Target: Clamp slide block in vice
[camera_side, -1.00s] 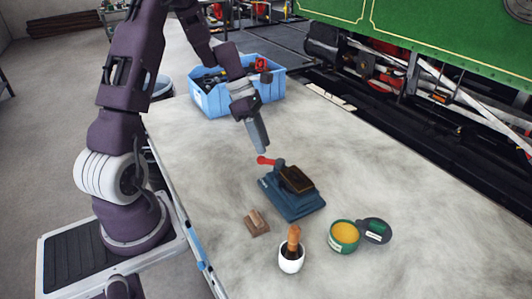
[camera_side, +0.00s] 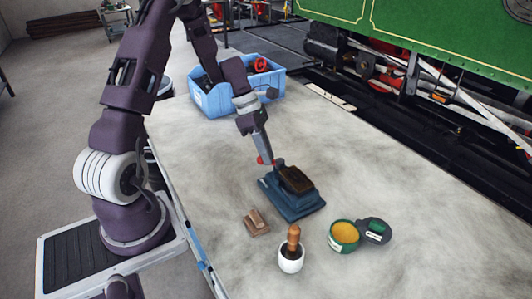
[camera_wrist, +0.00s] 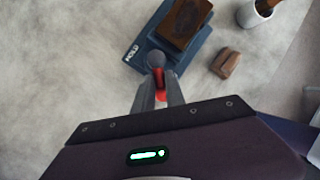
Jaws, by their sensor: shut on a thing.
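A blue vice (camera_side: 296,208) stands on the grey bench; it also shows at the top of the wrist view (camera_wrist: 146,50). A dark brown block (camera_side: 295,180), seemingly the slide block, sits at the top of the vice; it also shows in the wrist view (camera_wrist: 187,20). Whether the jaws press on it cannot be told. My gripper (camera_side: 264,157) points down at the vice's screw end. Its fingers (camera_wrist: 159,90) are shut on the red handle (camera_wrist: 160,77), beside the grey round screw end (camera_wrist: 155,58). The fingers hide part of the handle.
A small wooden piece (camera_side: 256,222) lies left of the vice. A white pot (camera_side: 291,262) with a wooden-handled tool stands in front. A green tin (camera_side: 343,237) of yellow stuff is at right, its lid beside it. A blue crate (camera_side: 213,100) stands behind.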

